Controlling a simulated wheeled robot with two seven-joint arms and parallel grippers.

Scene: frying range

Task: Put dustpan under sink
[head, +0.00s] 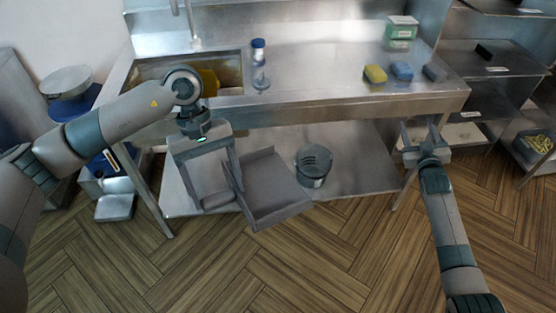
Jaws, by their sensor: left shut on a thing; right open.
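The grey dustpan (273,189) hangs in front of the sink table, with its open pan facing right and up. My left gripper (213,192) is shut on the dustpan at its left side, where the handle is mostly hidden by the fingers. The sink (232,73) is set in the left part of the steel table top. Its lower shelf (352,152) lies behind the dustpan. I cannot tell whether the dustpan touches the shelf. My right gripper (424,137) is open and empty by the table's right front corner.
A grey bucket (313,165) stands on the lower shelf, right of the dustpan. A bottle (259,65), yellow sponge (375,74) and blue sponge (401,70) sit on the table top. A steel shelf rack (492,71) stands at right. The front floor is clear.

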